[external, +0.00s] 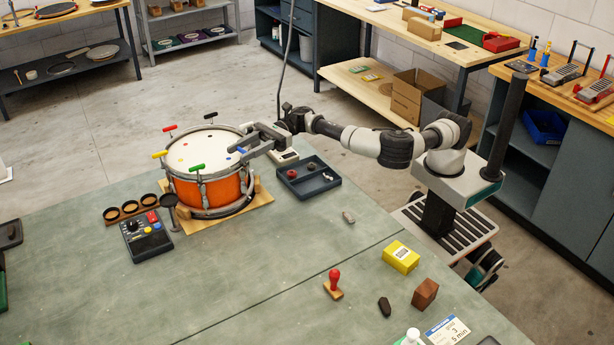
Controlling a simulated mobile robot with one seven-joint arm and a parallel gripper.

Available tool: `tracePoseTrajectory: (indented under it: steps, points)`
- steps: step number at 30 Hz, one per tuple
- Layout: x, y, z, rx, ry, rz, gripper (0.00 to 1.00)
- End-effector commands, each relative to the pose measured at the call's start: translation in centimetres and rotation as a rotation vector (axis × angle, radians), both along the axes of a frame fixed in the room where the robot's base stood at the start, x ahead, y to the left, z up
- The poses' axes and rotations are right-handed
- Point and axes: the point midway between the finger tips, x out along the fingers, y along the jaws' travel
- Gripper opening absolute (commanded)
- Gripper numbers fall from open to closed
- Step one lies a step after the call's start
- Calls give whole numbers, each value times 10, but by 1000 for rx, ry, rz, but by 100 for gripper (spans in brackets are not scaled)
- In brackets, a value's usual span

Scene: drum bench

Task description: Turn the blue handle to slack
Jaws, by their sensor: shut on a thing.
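An orange drum (205,188) with a white head (207,149) stands on a wooden board on the bench. Coloured T-handles rise around its rim: red (169,127), black (211,115), yellow (160,154), green (197,167) and blue. The blue handle (240,149) is at the drum's right side, only a small part of it showing between my fingers. My gripper (243,147) reaches in from the right at rim height and is shut on the blue handle. The handle's exact angle is too small to tell.
A dark tray (322,184) with small parts lies right of the drum. A control box (146,236) with knobs and a wooden holder with round cups (130,209) stand at the front left. A red-topped stamp (334,280) and yellow box (401,256) lie nearer.

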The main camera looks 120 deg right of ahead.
Motion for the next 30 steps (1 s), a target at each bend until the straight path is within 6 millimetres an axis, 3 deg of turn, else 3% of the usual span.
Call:
tracePoseTrajectory:
  steps: [9,24,25,28,30]
  points:
    - [0,-1,1,-1,-3,104,18]
    - [1,0,3,-3,-5,120,18]
    - [1,0,3,-3,-5,120,44]
    - [1,0,3,-2,-5,120,59]
    - [1,0,2,-2,-4,120,59]
